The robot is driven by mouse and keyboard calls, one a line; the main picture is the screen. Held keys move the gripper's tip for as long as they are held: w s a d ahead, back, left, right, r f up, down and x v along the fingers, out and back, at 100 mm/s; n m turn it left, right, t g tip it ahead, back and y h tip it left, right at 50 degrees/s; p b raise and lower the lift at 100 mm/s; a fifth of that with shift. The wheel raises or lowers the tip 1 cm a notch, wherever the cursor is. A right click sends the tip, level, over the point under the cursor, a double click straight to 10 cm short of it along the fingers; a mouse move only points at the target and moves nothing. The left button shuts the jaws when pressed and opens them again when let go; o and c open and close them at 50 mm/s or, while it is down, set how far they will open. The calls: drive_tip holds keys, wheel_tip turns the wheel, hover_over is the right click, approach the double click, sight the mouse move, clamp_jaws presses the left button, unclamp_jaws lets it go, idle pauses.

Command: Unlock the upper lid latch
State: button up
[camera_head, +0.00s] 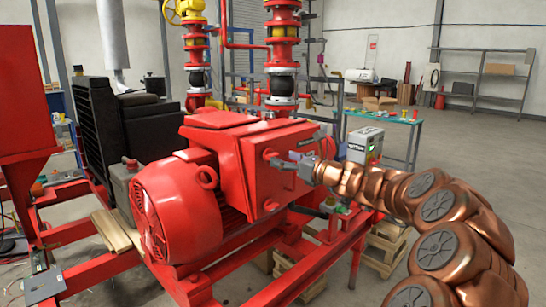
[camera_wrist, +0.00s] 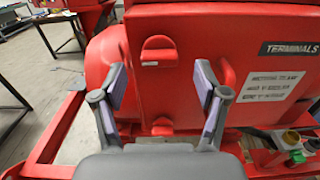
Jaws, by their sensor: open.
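The red terminal box (camera_head: 255,180) on the pump skid has a red lid face that fills much of the wrist view (camera_wrist: 195,60). The upper lid latch (camera_wrist: 158,52) is a small red raised piece with a rounded top and a pale mark on it. A similar lower latch (camera_wrist: 162,127) sits below it on the same face. My gripper (camera_wrist: 161,78) is open and empty, with its grey fingers and purple pads spread to either side, in the picture, of the upper latch. Whether the pads touch the lid cannot be told. In the head view my gripper (camera_head: 287,160) is at the box's right face.
The box carries a TERMINALS label (camera_wrist: 289,48) and a white notice (camera_wrist: 272,86). The red motor (camera_head: 180,215) stands left of the box. Red skid rails run below. A teal-edged table (camera_head: 395,120) stands behind my arm. Open floor lies at right.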

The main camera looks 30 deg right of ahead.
sight(275, 156)
drive_tip(key=shift+x, duration=2.55)
drive_tip(key=c, duration=1.2)
drive_tip(key=shift+o, duration=0.2)
